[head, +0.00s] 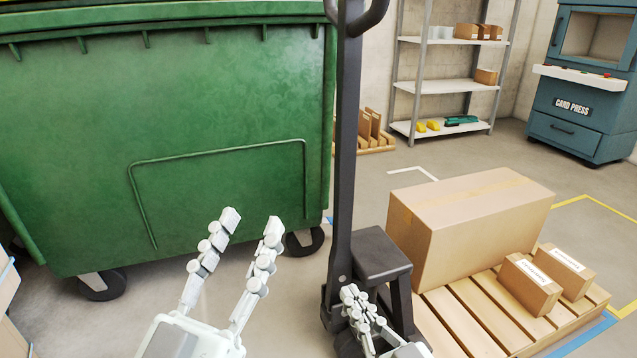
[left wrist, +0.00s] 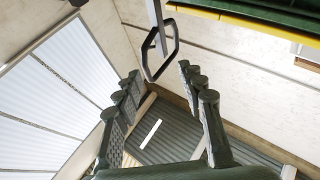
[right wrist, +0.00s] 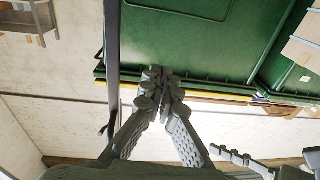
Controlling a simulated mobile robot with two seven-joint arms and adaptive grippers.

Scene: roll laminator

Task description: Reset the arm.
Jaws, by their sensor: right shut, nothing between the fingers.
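My left gripper (head: 250,222) is in the lower middle of the head view, in front of the green bin. Its two fingers stand apart with nothing between them. The left wrist view shows the same open fingers (left wrist: 158,80). My right gripper (head: 350,292) is further right and lower, close in the picture to the foot of the pallet jack. Its fingers are together and hold nothing; the right wrist view shows the closed fingertips (right wrist: 160,78).
A large green wheeled bin (head: 90,130) fills the left. A dark pallet jack (head: 344,150) stands at centre, beside a wooden pallet (head: 470,325) with a big carton (head: 460,235) and two small boxes. A shelf (head: 450,85) and the card press (head: 575,100) stand behind.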

